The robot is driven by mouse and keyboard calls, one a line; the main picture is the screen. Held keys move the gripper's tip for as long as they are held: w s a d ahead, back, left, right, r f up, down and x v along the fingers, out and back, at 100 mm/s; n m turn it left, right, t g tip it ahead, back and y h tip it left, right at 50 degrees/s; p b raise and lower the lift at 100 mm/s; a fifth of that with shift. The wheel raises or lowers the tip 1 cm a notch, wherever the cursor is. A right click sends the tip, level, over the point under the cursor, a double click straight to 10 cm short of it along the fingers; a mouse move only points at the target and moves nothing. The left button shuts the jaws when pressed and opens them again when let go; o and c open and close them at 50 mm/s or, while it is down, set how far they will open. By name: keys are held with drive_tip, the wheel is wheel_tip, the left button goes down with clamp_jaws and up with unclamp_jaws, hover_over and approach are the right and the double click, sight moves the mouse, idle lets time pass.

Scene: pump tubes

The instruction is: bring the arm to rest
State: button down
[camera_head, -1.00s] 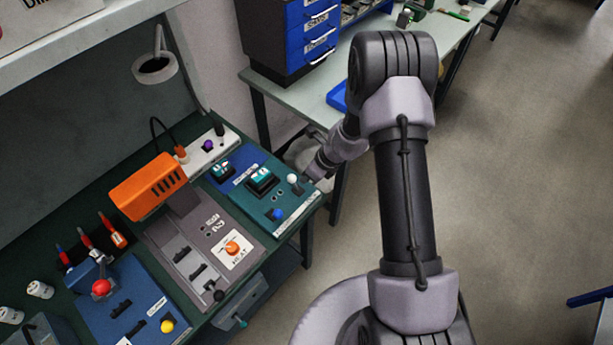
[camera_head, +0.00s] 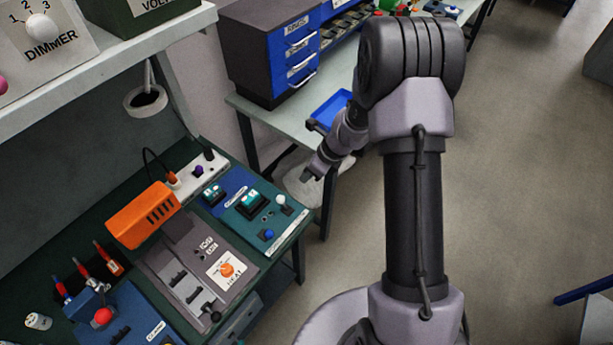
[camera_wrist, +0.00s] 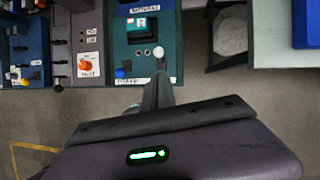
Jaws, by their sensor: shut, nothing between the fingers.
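My gripper (camera_head: 309,174) is at the end of my bent arm, beyond the right edge of the dark green workbench in the head view. In the wrist view my gripper (camera_wrist: 160,82) is shut and empty, its fingers together. The fingertips appear close to the white-knobbed lever (camera_wrist: 158,52) at the edge of the teal panel (camera_wrist: 128,67), but the head view shows a gap between them and the panel (camera_head: 283,232).
A grey panel with an orange knob (camera_head: 227,269) and an orange box (camera_head: 143,215) are on the workbench. A second table (camera_head: 262,108) holds blue drawers (camera_head: 290,50) and a blue tray (camera_head: 331,108). Open floor (camera_head: 520,180) lies to the right.

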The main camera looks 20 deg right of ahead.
drive_tip(key=s+a+r+n+t+b, duration=0.1)
drive_tip(key=s+a+r+n+b, duration=0.5)
drive_tip(key=s+r+n+b, duration=0.45)
drive_tip(key=s+f+n+t+h+b, duration=0.1)
drive_tip(key=s+n+h+b, duration=0.1)
drive_tip(key=s+n+b, duration=0.8)
drive_tip(key=s+n, duration=0.2)
drive_tip(key=s, duration=0.4)
drive_tip(key=shift+d+f+t+b, duration=0.25)
drive_tip(key=shift+f+t+b, duration=0.05)
drive_tip(key=shift+f+t, duration=0.1)
